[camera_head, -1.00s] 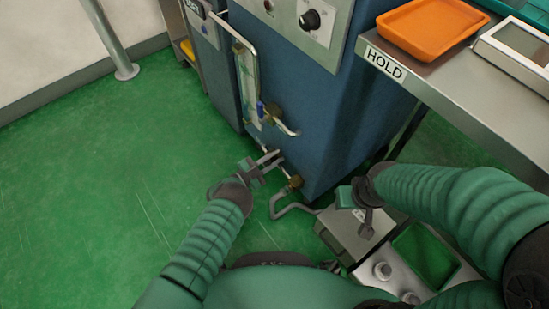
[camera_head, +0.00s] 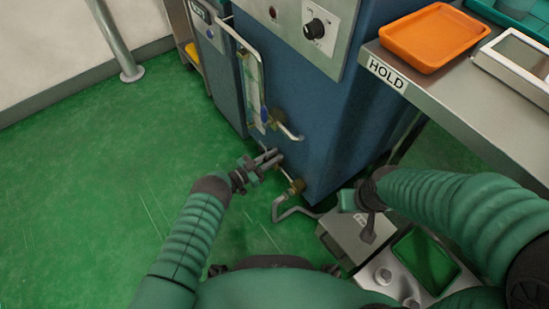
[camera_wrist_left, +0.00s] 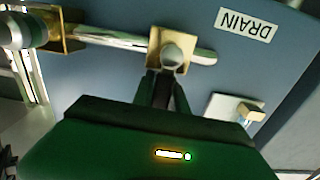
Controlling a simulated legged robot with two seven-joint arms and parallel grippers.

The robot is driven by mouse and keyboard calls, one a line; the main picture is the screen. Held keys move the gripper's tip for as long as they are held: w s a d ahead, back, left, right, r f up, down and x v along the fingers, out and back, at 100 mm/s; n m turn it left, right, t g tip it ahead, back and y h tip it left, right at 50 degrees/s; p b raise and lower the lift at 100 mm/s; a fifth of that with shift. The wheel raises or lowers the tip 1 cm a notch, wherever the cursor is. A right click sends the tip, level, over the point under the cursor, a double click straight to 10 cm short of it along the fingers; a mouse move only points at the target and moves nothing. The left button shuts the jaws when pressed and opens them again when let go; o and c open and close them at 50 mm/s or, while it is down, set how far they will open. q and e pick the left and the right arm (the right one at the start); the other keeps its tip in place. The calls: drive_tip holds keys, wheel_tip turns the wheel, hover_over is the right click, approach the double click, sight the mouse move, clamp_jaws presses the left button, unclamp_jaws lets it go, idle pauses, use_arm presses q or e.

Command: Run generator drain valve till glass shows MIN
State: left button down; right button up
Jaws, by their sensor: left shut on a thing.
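The blue generator has a tall sight glass (camera_head: 254,90) on its front; its level is too small to read. The brass drain valve (camera_head: 296,187) sits low on the front, with a bent grey pipe below it. In the left wrist view a DRAIN label (camera_wrist_left: 246,24) appears upside down beside brass fittings and a metal bar (camera_wrist_left: 120,42). My left gripper (camera_head: 268,158) is at the low front of the generator, shut on the drain valve handle (camera_wrist_left: 172,57), whose rounded end shows between the fingers. My right gripper (camera_head: 367,215) hangs over the grey box; its fingers are unclear.
A steel bench (camera_head: 450,105) marked HOLD stands at the right with an orange tray (camera_head: 432,37) on it. A pole (camera_head: 118,40) stands at the back left. The green floor at left is clear.

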use_arm(q)
drive_tip(key=shift+a+f+n, duration=0.1)
drive_tip(key=shift+n, duration=0.2)
drive_tip(key=c, duration=1.3)
unclamp_jaws()
drive_tip(key=p+v, duration=0.6)
drive_tip(key=v, duration=1)
drive_tip(key=shift+s+a+p, duration=0.2)
drive_tip(key=shift+a+p, duration=0.15)
drive_tip(key=shift+a, duration=0.05)
